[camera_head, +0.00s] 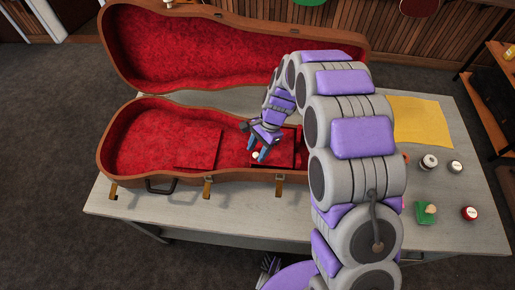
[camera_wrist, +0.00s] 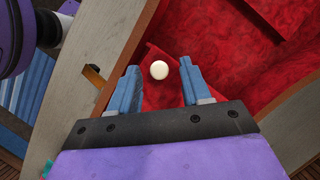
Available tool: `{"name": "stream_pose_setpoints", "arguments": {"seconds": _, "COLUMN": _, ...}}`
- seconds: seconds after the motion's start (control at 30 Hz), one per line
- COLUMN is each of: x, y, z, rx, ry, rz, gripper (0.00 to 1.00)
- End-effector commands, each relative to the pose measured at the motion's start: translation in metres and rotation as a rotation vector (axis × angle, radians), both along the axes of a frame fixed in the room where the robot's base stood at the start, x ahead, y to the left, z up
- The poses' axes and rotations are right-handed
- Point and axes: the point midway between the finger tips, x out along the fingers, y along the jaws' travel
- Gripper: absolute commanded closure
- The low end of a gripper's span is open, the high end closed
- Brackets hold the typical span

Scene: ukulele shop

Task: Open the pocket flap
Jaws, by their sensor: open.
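The instrument case (camera_head: 240,173) lies open on the table, with red plush lining. A small white knob (camera_head: 255,155) is inside it, near the raised red pocket (camera_head: 287,152) on the right. The knob also shows in the wrist view (camera_wrist: 159,70), against a red panel. I cannot tell whether that panel is the flap or how far it is open. My gripper (camera_head: 259,154) reaches down into the case. Its blue fingers are open in the wrist view (camera_wrist: 159,76), one on each side of the knob, with gaps and no visible grip. My arm hides part of the case's right end.
A flat red square panel (camera_head: 197,148) lies in the case's left half. The raised lid (camera_head: 220,50) stands behind. A yellow cloth (camera_head: 422,122), small jars (camera_head: 429,161) and a green block (camera_head: 426,213) are on the table's right. The table's front left (camera_head: 140,205) is bare.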

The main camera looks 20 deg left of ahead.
Motion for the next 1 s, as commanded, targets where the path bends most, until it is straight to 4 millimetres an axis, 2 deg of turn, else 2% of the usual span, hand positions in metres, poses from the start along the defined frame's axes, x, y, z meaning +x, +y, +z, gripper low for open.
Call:
{"name": "stream_pose_setpoints", "arguments": {"seconds": 0.23, "x": 0.0001, "y": 0.0003, "z": -0.0001, "rx": 0.0, "ry": -0.001, "rz": 0.0, "gripper": 0.53}}
{"name": "stream_pose_setpoints", "arguments": {"seconds": 0.73, "x": 0.0005, "y": 0.001, "z": 0.0001, "rx": 0.0, "ry": -0.001, "rz": 0.0, "gripper": 1.0}}
{"name": "stream_pose_setpoints", "arguments": {"seconds": 1.0, "x": 0.0008, "y": 0.0017, "z": 0.0, "rx": 0.001, "ry": -0.003, "rz": -0.001, "gripper": 1.0}}
